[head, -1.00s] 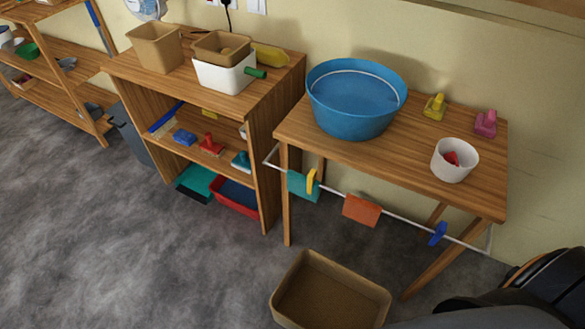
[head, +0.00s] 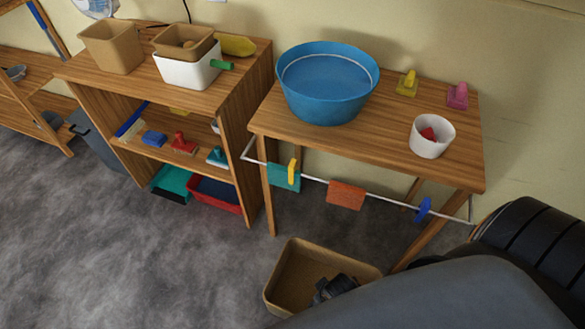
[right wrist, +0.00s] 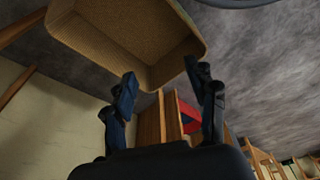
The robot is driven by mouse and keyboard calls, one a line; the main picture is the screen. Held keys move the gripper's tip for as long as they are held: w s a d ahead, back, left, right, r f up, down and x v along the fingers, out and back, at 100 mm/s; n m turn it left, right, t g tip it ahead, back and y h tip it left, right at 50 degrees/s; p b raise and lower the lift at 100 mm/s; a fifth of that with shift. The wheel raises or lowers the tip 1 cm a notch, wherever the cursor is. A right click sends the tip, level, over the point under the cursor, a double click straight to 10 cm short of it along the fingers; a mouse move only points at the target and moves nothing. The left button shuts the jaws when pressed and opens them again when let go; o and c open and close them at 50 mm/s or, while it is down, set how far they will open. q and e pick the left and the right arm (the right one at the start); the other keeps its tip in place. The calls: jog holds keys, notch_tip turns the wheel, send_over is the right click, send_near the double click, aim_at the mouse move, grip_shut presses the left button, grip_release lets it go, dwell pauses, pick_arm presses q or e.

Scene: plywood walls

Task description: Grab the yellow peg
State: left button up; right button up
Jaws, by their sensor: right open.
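The yellow peg (head: 293,171) sits upright on the white rail (head: 331,183) under the right-hand table, over the teal cloth (head: 280,177). My right gripper (head: 335,288) shows dark above the tan bin, below and right of the peg and well apart from it. In the right wrist view my right gripper (right wrist: 160,74) is open and empty, with the tan bin (right wrist: 120,53) beyond its fingertips. The peg cannot be made out in that view. My left gripper is not in view.
An orange cloth (head: 346,195) and a blue peg (head: 424,210) are also on the rail. The tan bin (head: 278,285) stands on the floor before the table. A blue basin (head: 328,102) and a white cup (head: 432,145) are on the table. Grey floor at left is clear.

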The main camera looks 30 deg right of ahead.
aim_at(296, 165)
jog(key=w+d+r+t, duration=0.1)
jog(key=w+r, duration=0.2)
jog(key=r, duration=0.8)
jog(key=w+d+r+t, duration=0.1)
jog(key=w+r, duration=0.1)
jog(key=r, duration=0.8)
jog(key=w+d+r+n+t+h, duration=0.3)
jog(key=w+d+r+n+t, duration=0.7)
jog(key=w+d+r+n, duration=0.4)
jog(key=w+a+r+n+t+y, duration=0.3)
jog(key=n+y, duration=0.4)
jog(key=n, duration=0.8)
notch_tip(296, 165, down, 4)
jog(key=s+d+n+g+y, duration=0.15)
jog(key=n+g+y, duration=0.45)
jog(key=n, duration=0.7)
jog(key=shift+g+h, duration=0.5)
jog(key=x, duration=0.4)
jog(key=p+x, duration=0.1)
jog(key=x, duration=0.3)
jog(key=s+a+p+x, duration=0.1)
jog(key=x, duration=0.3)
jog(key=shift+f, duration=0.2)
jog(key=shift+w+a+f, duration=0.25)
jog(key=shift+a, duration=0.15)
jog(key=c, duration=0.9)
